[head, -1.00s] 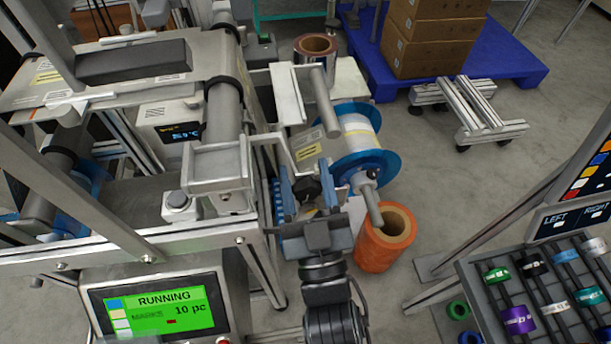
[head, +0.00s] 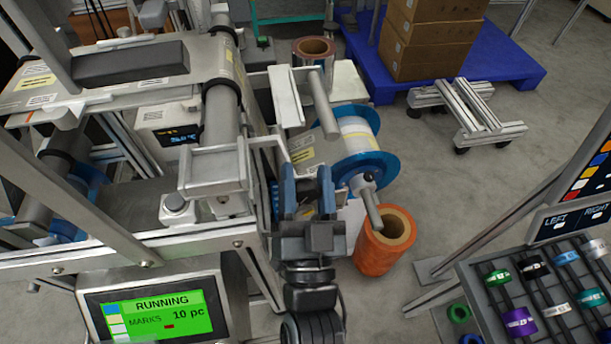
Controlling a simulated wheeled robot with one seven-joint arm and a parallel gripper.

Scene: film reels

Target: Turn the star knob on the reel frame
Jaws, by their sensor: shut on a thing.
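My gripper (head: 306,186) is at the side of the grey metal reel frame (head: 215,172), left of the blue-flanged reel (head: 378,166) with its pale roll. Its two blue-grey fingers point away from the camera and are shut on the black star knob (head: 306,183). Only a small dark part of the knob shows between the fingers. Its lobes and its mount are mostly hidden by the gripper. The fingers look nearly upright in the picture.
An orange tube (head: 385,240) stands on the floor right of my gripper. A green display (head: 160,308) reads RUNNING. A rack of coloured rings (head: 520,320) is at the lower right. A blue pallet (head: 500,66) bears cartons.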

